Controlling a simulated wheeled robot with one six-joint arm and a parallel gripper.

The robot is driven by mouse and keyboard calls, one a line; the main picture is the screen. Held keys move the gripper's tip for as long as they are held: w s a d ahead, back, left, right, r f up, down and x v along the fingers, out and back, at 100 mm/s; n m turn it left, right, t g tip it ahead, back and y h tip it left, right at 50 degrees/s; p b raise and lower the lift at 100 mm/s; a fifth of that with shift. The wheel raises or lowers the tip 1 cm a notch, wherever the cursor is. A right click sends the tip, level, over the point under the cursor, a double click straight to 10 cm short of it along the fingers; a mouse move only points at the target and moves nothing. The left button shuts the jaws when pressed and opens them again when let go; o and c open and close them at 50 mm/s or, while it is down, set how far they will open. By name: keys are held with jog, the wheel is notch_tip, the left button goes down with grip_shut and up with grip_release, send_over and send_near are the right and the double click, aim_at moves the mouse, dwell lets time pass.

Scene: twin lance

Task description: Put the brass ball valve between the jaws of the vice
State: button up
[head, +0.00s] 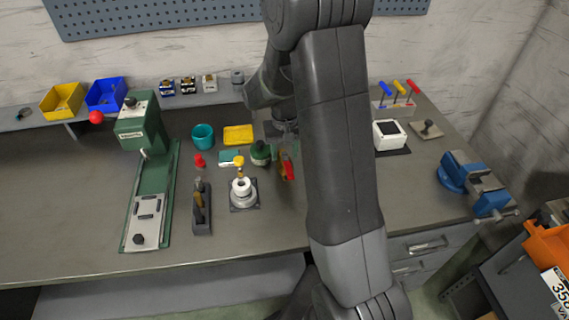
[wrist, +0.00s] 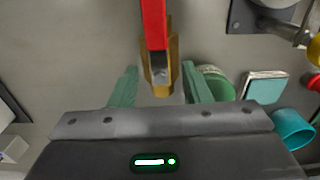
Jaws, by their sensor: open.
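The brass ball valve (wrist: 162,72) with its long red lever (wrist: 153,22) is at the top middle of the wrist view. In the head view its red lever (head: 287,168) shows just left of my arm, which partly hides it. My gripper (wrist: 161,84) is open, its two green fingers on either side of the valve's near end, with gaps visible; I cannot tell whether they are level with it. In the head view my arm mostly hides the gripper. The blue vice (head: 467,178) stands at the bench's right end, far from the gripper; its jaw gap is hard to make out.
A green round-topped object (head: 261,152) stands close left of the valve, near a teal cup (head: 203,136) and a white flanged part (head: 242,192). A white box (head: 389,134) stands between my arm and the vice. The bench front right of my arm looks clear.

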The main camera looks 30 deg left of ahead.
grip_shut()
dwell(1.3)
